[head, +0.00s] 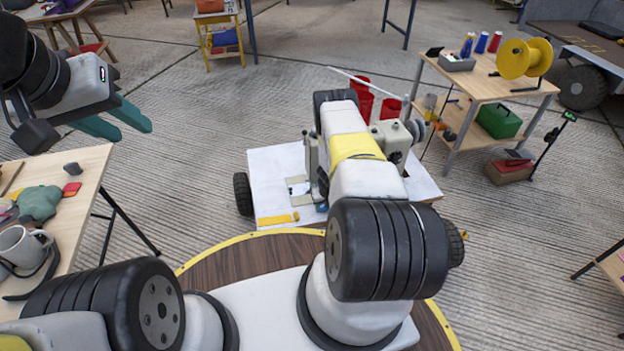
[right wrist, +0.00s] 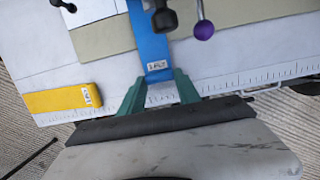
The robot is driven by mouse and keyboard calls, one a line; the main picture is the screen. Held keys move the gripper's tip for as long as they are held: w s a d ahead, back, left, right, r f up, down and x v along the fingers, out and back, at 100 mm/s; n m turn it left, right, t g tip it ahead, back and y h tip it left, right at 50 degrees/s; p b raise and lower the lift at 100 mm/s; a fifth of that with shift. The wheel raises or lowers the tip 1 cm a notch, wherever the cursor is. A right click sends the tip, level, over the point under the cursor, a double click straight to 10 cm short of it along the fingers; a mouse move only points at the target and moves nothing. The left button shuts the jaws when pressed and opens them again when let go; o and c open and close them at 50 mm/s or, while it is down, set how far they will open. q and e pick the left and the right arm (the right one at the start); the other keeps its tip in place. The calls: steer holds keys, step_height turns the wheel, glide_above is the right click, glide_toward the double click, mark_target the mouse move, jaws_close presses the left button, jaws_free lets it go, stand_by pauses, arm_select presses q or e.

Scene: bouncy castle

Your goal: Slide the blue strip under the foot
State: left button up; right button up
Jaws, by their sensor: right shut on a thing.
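The blue strip (right wrist: 151,45) lies lengthwise over a beige patch on the white work surface, its labelled end toward my right gripper (right wrist: 158,77). The green fingers are shut on that end, one on each side. Its far end runs out of the top of the right wrist view, beside dark metal parts (right wrist: 165,18); whether it is under the foot cannot be told. In the head view a sewing machine (head: 391,139) stands on the white table, and my right arm hides its foot and most of the strip. My left gripper (head: 122,121) is open and empty above the left table.
A yellow strip (right wrist: 62,100) lies on the white surface (head: 270,172), left of the blue one. A purple ball-ended lever (right wrist: 204,30) is close on the right. A wooden bench (head: 40,175) with a mug (head: 18,246) stands left.

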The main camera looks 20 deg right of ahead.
steer(key=o, duration=1.1)
steer(key=shift+c, duration=0.2)
steer(key=v, duration=0.7)
steer(key=shift+r, duration=0.45)
steer(key=shift+s, duration=0.1)
